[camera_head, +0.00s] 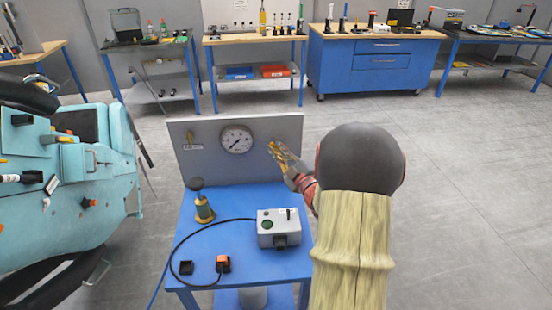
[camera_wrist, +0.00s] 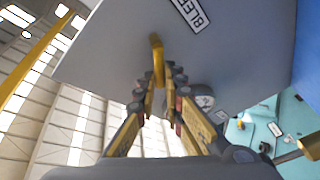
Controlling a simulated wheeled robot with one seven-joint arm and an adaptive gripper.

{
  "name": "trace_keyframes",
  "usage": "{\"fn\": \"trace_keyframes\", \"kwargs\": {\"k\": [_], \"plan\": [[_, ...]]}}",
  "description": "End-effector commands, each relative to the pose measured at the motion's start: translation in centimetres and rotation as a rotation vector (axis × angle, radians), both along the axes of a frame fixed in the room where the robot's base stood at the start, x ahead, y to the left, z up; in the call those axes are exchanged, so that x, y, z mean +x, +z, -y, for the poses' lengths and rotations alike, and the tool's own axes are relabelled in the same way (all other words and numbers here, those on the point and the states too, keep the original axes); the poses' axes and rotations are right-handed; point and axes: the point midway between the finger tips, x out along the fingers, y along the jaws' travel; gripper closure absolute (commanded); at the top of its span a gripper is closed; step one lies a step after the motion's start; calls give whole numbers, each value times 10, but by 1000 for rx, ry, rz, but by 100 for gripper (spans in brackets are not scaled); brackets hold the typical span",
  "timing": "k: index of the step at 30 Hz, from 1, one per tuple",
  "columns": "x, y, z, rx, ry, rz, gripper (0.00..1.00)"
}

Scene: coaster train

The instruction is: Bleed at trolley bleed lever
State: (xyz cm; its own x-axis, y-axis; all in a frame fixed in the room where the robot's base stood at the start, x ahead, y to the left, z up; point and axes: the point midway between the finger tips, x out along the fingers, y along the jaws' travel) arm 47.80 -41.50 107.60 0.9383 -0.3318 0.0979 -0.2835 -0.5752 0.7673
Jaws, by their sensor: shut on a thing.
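The grey panel (camera_head: 215,175) stands upright at the back of the blue trolley (camera_head: 240,198). In the wrist view, a yellow bleed lever (camera_wrist: 157,48) sticks out from the panel (camera_wrist: 110,55) near a white label (camera_wrist: 190,14) reading "BLEED". My gripper (camera_wrist: 161,78) is shut on this lever, with its fingertips on either side. In the head view, my gripper (camera_head: 276,155) is at the panel's right side, and my arm and fingers largely hide the lever there.
The trolley top holds a grey control box (camera_head: 279,227), a brass-coloured piece (camera_head: 204,208), an orange-and-black connector (camera_head: 223,263) and a black cable. A turquoise coaster car (camera_head: 70,190) stands at left. Workbenches (camera_head: 360,68) line the back. Open floor (camera_head: 465,180) lies to the right.

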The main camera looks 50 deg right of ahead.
Motion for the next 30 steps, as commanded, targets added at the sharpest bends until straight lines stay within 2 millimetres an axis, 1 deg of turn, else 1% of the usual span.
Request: {"fn": "trace_keyframes", "kwargs": {"k": [1, 18, 24, 30], "plan": [[-1, -4, 1, 32, -1, 30, 100], [-12, 5, 12, 399, -1, 384, 100], [-16, 7, 16, 488, -2, 468, 100], [-18, 8, 18, 542, -3, 517, 100]]}}
